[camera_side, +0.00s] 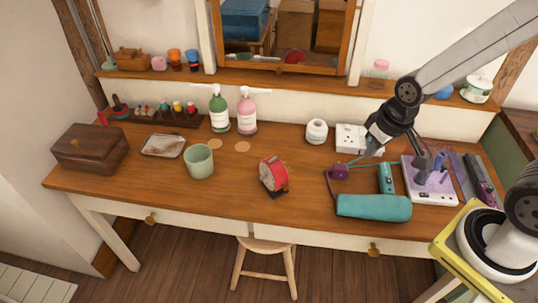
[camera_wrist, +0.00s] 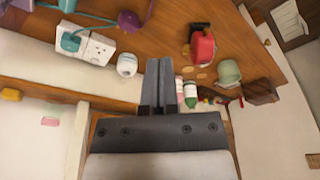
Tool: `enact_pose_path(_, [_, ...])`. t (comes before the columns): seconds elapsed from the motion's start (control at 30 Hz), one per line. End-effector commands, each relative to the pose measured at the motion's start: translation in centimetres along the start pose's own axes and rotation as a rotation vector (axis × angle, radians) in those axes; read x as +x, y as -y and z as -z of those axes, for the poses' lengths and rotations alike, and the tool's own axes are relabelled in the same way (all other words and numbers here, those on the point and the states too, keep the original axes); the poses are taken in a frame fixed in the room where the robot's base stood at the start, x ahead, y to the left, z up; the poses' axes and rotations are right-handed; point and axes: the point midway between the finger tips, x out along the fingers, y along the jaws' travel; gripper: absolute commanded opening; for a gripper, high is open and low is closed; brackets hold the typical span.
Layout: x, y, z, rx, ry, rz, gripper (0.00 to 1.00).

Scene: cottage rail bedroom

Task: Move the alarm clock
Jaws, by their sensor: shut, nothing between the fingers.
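The red alarm clock (camera_side: 272,173) stands on the wooden desk near its front middle, with a dark base under it. It also shows in the wrist view as a red shape (camera_wrist: 202,47) at the upper right.
A green cup (camera_side: 199,161) stands left of the clock. Pump bottles (camera_side: 219,110) and a white jar (camera_side: 317,131) stand behind it. The desk around the clock is mostly clear.

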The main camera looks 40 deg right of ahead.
Motion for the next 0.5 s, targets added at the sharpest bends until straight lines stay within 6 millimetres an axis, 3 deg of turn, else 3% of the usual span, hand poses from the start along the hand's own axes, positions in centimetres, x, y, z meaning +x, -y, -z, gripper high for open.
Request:
enact_pose_path(0.27, [0.7, 0.9, 1.5, 0.058, 0.019, 0.006, 0.00])
enact_pose_path(0.5, [2.8, 3.7, 4.8, 0.216, 0.071, 0.010, 0.00])
